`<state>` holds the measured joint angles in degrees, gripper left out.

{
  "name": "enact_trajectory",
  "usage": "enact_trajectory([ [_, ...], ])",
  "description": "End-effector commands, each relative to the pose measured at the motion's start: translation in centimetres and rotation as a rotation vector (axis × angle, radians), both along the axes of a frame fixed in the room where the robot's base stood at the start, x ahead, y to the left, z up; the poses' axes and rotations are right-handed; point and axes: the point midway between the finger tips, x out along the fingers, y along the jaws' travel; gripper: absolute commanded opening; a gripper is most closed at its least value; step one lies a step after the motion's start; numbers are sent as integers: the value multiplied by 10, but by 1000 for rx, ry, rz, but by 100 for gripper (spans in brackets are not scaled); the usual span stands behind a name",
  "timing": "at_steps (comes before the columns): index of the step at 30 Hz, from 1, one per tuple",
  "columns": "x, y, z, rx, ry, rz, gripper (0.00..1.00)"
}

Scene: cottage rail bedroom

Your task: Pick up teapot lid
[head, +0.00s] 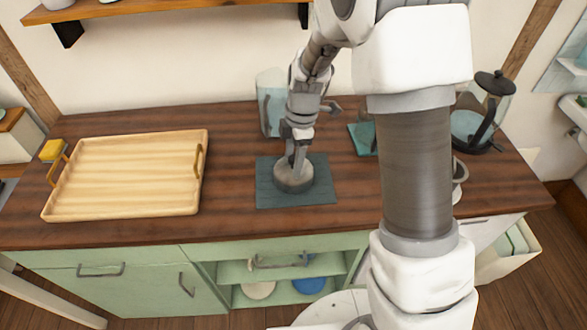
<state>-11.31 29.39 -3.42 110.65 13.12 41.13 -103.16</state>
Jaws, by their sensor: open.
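A grey round lid (293,180), which I take as the teapot lid, lies on a dark teal mat (323,193) in the middle of the wooden counter. My gripper (295,164) points down right over the lid, open, with its fingertips at the lid's top. The fingers hide the middle of the lid and any knob there. I cannot tell whether the fingers touch it. No teapot can be made out clearly; my arm covers part of the counter to the right.
A wooden tray (60,207) with handles sits at the left, a yellow sponge (53,150) behind it. A clear pitcher (269,100) stands behind my gripper. A second teal mat (361,139) and a glass press (491,85) are at the right. Counter between tray and mat is clear.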

Motion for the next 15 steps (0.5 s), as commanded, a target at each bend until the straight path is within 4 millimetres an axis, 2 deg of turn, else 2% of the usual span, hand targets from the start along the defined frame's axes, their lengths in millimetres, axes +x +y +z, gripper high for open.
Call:
enact_trajectory([
  [6, 0, 0, 0, 0, 0, 0, 65],
  [15, 0, 0, 0, 0, 0, -1, 11],
])
